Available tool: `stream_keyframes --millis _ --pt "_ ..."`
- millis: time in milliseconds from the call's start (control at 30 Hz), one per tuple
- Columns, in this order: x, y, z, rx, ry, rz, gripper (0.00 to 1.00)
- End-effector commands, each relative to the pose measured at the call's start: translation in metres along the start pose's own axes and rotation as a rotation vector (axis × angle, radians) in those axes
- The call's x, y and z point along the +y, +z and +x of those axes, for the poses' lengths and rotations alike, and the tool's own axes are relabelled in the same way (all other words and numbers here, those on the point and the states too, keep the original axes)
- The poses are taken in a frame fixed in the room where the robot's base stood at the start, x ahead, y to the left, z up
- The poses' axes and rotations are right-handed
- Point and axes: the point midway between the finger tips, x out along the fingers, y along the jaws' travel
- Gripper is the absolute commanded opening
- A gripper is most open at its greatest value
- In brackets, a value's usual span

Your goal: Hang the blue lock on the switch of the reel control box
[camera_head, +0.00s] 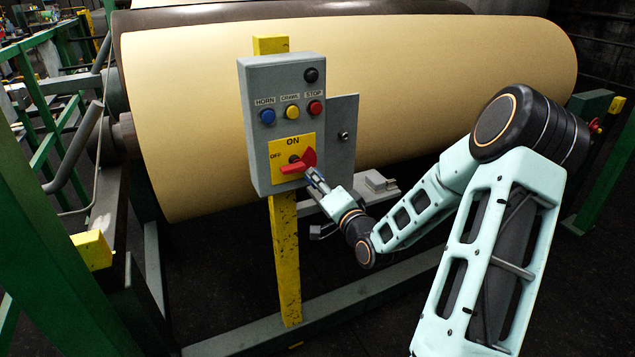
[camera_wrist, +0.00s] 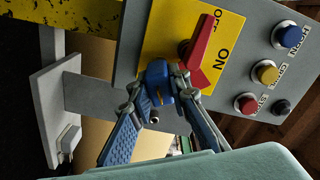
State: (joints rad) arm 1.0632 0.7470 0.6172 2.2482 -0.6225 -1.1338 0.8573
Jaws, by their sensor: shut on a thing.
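The grey reel control box (camera_head: 255,95) carries a yellow plate with a red rotary switch (camera_head: 297,163). The switch handle points to the OFF side; it also shows in the wrist view (camera_wrist: 205,50). My gripper (camera_head: 312,177) is right in front of the plate, just below and right of the switch. In the wrist view, my gripper (camera_wrist: 162,95) is shut on the blue lock (camera_wrist: 157,76), whose body is close to the switch's base. The lock's shackle is not clearly visible, so I cannot tell whether it passes through the switch. In the head view the lock is hidden.
Blue, yellow and red buttons (camera_head: 292,112) sit above the switch. A yellow post (camera_head: 287,250) holds the box. A grey shelf (camera_head: 350,200) with a small block is beside my wrist. A large cream roll (camera_head: 190,110) stands behind. Green rails flank both sides.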

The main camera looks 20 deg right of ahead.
Motion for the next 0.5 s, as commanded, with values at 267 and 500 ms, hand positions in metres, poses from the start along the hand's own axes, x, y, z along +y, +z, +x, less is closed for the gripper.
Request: stream_keyframes --millis 267,500 --pt "-0.0002 -0.0001 0.0068 0.000 -0.001 -0.001 0.00" --pt "-0.0005 -0.0002 0.0089 0.000 -0.001 0.000 0.19"
